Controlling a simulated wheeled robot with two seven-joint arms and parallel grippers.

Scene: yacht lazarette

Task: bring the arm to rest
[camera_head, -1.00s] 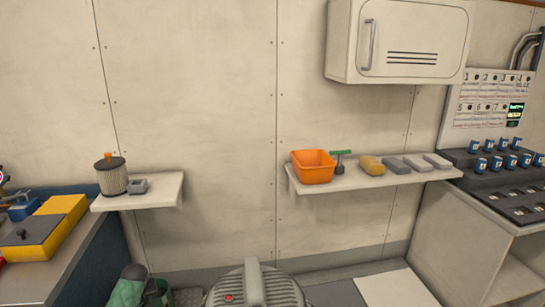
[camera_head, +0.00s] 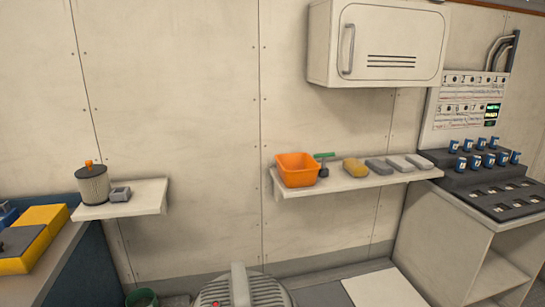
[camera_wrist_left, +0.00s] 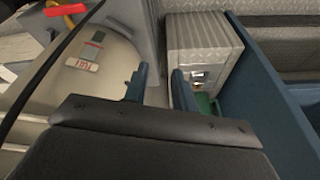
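In the left wrist view, the two dark fingers of my left gripper (camera_wrist_left: 160,85) stand apart with a gap between them. I see nothing held there. Below and beyond the fingers are a pale rounded surface with a small red-marked label (camera_wrist_left: 84,65) and a ribbed grey box (camera_wrist_left: 203,42). Neither gripper shows in the head view. My right gripper is out of sight in both views.
A left shelf (camera_head: 140,194) holds a filter canister (camera_head: 93,184) and a small grey block (camera_head: 120,194). A right shelf (camera_head: 345,184) holds an orange bin (camera_head: 297,169), a green-handled tool (camera_head: 324,163) and several blocks. A wall cabinet (camera_head: 400,50) hangs above.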

